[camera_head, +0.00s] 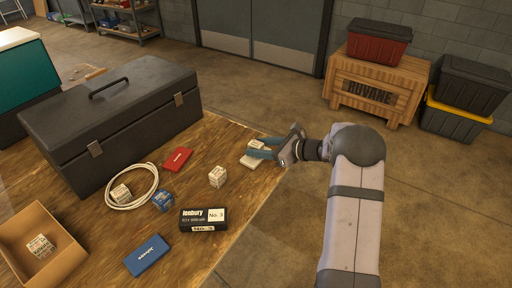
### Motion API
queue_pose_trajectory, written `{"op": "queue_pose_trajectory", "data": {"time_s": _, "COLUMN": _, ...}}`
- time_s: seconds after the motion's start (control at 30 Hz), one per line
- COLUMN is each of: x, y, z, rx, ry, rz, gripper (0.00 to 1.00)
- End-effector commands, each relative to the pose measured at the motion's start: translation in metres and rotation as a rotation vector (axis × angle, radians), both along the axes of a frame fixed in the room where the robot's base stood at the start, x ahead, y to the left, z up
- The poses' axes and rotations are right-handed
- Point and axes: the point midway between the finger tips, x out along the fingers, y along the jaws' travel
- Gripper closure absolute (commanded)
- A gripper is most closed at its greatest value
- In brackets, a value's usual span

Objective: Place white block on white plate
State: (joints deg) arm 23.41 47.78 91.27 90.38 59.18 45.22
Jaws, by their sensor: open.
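A white plate (249,161) lies near the far right edge of the wooden table. A small white block (256,144) with dark print shows over the plate, between the fingers of my gripper (262,148). The fingers are open around this block and partly cover it and the plate. I cannot tell whether the block touches the plate. Another white printed block (217,176) stands on bare wood to the lower left. A third (121,193) is inside the white cable coil, and one more (40,246) is in the cardboard box.
A red plate (177,159), blue block (163,200), blue plate (147,255) and black labelled box (203,219) lie on the table (238,208). A white cable coil (153,174), dark toolbox (112,120) and open cardboard box (63,264) stand left.

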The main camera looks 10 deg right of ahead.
Motion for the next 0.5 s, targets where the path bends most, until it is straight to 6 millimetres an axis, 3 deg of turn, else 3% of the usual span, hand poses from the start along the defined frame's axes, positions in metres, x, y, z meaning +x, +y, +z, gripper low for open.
{"op": "queue_pose_trajectory", "data": {"time_s": 0.5, "x": -0.057, "y": -0.058, "z": 0.033, "rx": 0.000, "ry": -0.002, "rz": -0.001, "gripper": 0.55}}
